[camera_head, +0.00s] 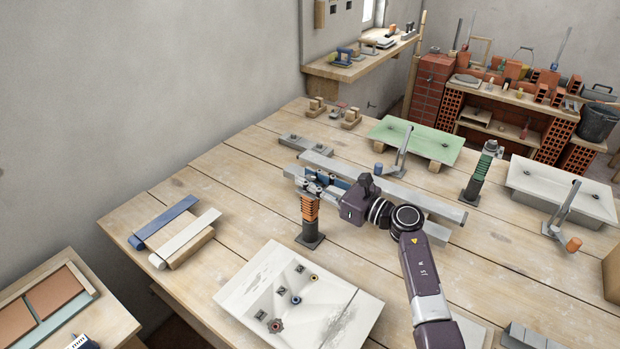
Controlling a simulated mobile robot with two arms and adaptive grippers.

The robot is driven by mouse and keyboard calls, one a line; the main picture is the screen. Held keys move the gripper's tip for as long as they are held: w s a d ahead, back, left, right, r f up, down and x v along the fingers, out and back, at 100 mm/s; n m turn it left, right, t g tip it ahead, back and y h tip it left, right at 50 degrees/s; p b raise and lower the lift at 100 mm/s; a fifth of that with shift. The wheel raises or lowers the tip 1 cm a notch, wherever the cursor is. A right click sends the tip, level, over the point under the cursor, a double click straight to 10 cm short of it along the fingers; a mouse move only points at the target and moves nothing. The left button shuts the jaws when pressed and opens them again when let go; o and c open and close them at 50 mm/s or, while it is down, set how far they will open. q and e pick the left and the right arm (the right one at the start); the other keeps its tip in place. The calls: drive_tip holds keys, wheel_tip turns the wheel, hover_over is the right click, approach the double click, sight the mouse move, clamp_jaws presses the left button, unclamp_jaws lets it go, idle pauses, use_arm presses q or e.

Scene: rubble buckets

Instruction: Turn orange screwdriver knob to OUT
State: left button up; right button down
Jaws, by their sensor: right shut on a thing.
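The orange screwdriver knob (310,208) is an upright ribbed orange handle on a dark square base (310,240), near the middle of the wooden workbench. My right gripper (308,188) is at the top of the handle and shut on it. The gripper hides the knob's upper end. I cannot read an OUT mark or tell which way the knob is turned. My left gripper is not in view.
A white panel (255,262) with several small round fittings lies in front of the knob. A long grey metal bar (430,203) lies behind my right gripper. A green ribbed handle (481,172) stands to the right. Bare bench planks (225,185) lie to the left.

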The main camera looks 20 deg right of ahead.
drive_tip(key=m+t+h+p, duration=0.1)
drive_tip(key=m+h+p, duration=0.1)
drive_tip(key=h+p, duration=0.1)
drive_tip(key=m+t+h+p, duration=0.2)
drive_tip(key=m+h+p, duration=0.1)
drive_tip(key=h, duration=0.1)
drive_tip(key=shift+s+a+h, duration=0.2)
drive_tip(key=shift+h, duration=0.1)
drive_tip(key=shift+f+m+h+p, duration=0.1)
drive_tip(key=shift+m+h+p, duration=0.8)
drive_tip(key=shift+h, duration=0.3)
drive_tip(key=shift+f+m+h, duration=0.1)
drive_tip(key=shift+m+h, duration=0.5)
drive_tip(key=shift+h, duration=0.3)
drive_tip(key=shift+d+f+m+h+p, duration=0.1)
drive_tip(key=shift+m+h+p, duration=0.25)
drive_tip(key=shift+m+h, duration=0.7)
drive_tip(key=shift+h, duration=0.35)
drive_tip(key=c, duration=1.7)
unclamp_jaws()
drive_tip(key=shift+o, duration=0.2)
